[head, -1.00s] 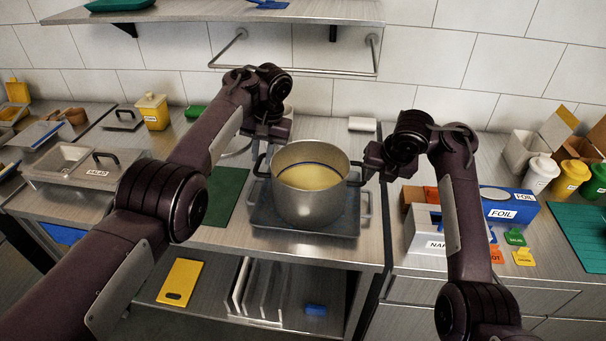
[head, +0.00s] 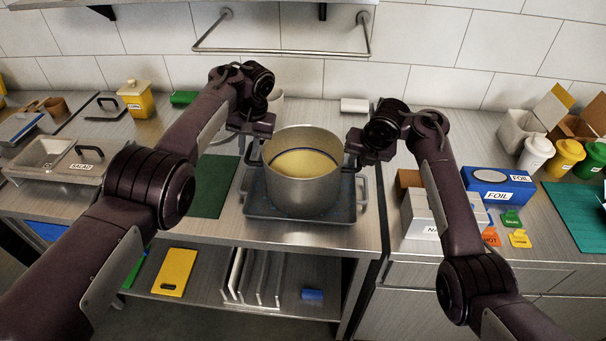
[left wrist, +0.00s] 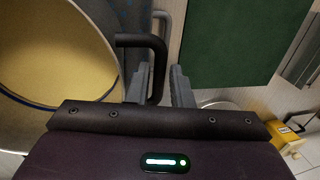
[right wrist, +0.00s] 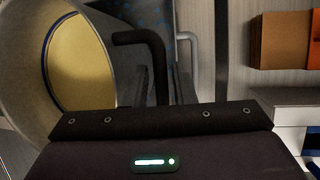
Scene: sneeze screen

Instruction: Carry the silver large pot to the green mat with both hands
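The silver large pot (head: 303,193), with yellowish contents, stands upright on a dark grey tray-like base (head: 300,222) with side handles. The green mat (head: 212,184) lies flat to its left, and also shows in the left wrist view (left wrist: 245,40). My left gripper (head: 254,142) is at the pot's left black handle; in the left wrist view its open fingers (left wrist: 162,86) are on either side of the handle (left wrist: 155,65), with a gap on one side. My right gripper (head: 356,158) is at the right handle (right wrist: 145,40); its fingers (right wrist: 160,88) appear apart around it, partly hidden in shadow.
A napkin box (head: 420,212) and blue foil box (head: 497,186) stand right of the pot. A salad container (head: 50,160) and yellow tub (head: 136,98) are at the left. A rail (head: 285,52) hangs on the wall behind. The mat's visible surface is clear.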

